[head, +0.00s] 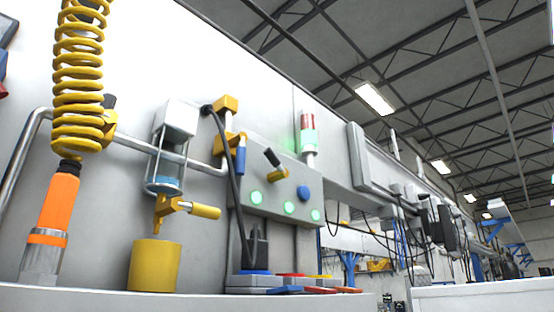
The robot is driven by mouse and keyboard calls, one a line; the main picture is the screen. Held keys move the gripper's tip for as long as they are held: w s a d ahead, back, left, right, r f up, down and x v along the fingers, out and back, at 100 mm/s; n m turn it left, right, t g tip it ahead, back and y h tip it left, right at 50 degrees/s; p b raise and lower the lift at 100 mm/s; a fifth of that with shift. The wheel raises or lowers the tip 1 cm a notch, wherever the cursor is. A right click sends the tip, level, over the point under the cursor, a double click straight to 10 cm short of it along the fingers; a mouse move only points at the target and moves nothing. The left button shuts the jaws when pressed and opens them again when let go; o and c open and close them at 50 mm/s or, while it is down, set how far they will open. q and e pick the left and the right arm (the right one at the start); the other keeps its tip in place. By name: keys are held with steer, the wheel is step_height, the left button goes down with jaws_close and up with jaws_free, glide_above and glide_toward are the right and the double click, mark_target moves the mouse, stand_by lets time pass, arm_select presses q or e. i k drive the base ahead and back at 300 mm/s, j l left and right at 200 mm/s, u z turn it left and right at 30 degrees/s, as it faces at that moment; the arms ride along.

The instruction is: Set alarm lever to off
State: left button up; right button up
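The alarm lever (275,159) is a short black handle with a yellow base on the upper front of a grey control box (290,180). It tilts up and to the left. Below it on the box are several green-lit round buttons and a blue knob (303,193). Neither of my grippers shows in the head view.
A yellow coiled hose (80,75) with an orange-handled tool (55,210) hangs at left. A glass dispenser (170,150) is mounted above a yellow cup (155,265). A grey pipe rail (140,146) runs along the wall.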

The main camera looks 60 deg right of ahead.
mark_target(272, 157)
steer(key=z, duration=1.9)
